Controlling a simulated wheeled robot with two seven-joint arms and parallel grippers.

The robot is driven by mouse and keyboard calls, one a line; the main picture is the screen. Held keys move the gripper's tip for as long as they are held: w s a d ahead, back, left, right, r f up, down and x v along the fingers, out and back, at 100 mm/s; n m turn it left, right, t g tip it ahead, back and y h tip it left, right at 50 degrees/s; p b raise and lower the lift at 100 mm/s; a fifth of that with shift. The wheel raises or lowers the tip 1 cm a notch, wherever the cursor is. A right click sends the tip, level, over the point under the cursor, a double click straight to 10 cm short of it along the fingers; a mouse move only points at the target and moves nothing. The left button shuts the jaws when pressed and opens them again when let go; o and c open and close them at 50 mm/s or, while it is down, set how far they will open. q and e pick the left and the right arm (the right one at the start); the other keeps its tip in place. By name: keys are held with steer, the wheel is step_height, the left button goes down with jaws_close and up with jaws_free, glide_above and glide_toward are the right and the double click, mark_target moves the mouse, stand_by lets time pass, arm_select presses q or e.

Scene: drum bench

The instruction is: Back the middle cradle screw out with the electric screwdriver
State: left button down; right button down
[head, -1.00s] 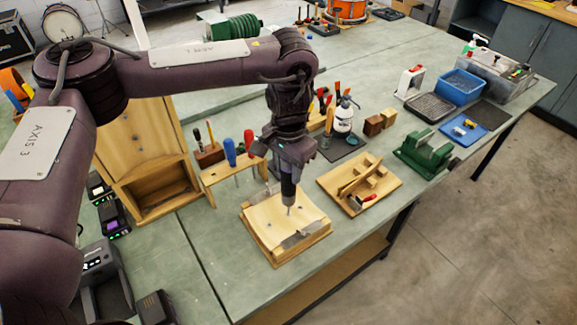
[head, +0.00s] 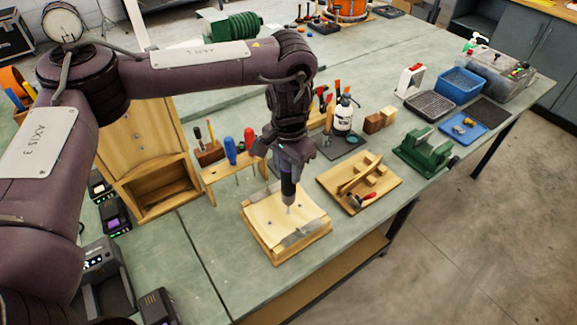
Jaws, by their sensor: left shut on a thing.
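The wooden cradle (head: 286,246) sits near the bench's front edge, with a pale curved top and grey metal strips at its sides. A small dark screw head (head: 269,222) shows on the curved top. My left gripper (head: 288,168) points down above the cradle, shut on the electric screwdriver (head: 288,189). The screwdriver is upright and its thin bit (head: 289,209) reaches down to or just above the cradle's top. I cannot tell whether the bit touches a screw. My right gripper is not in view.
A wooden rack with screwdrivers (head: 227,172) stands behind and left of the cradle. A wooden board with blocks (head: 336,190) lies to the right, then a green vise (head: 424,152). Chargers (head: 102,257) are at left. Bare bench (head: 190,235) lies left of the cradle.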

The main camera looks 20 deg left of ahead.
arm_select(q)
steer(key=shift+f, duration=0.15)
stand_by(0.8)
steer(key=shift+f+p, duration=0.15)
steer(key=shift+p, duration=0.4)
steer(key=shift+s+p, duration=0.1)
steer(key=shift+p, duration=0.25)
stand_by(0.6)
steer(key=shift+s+p, duration=0.15)
steer(key=shift+p, duration=0.15)
stand_by(0.9)
steer(key=shift+w+r+p, duration=0.2)
steer(key=shift+r+p, duration=0.6)
steer(key=shift+p, duration=0.3)
steer(key=shift+r+p, duration=0.95)
steer(key=shift+p, duration=0.1)
steer(key=shift+w+f, duration=0.1)
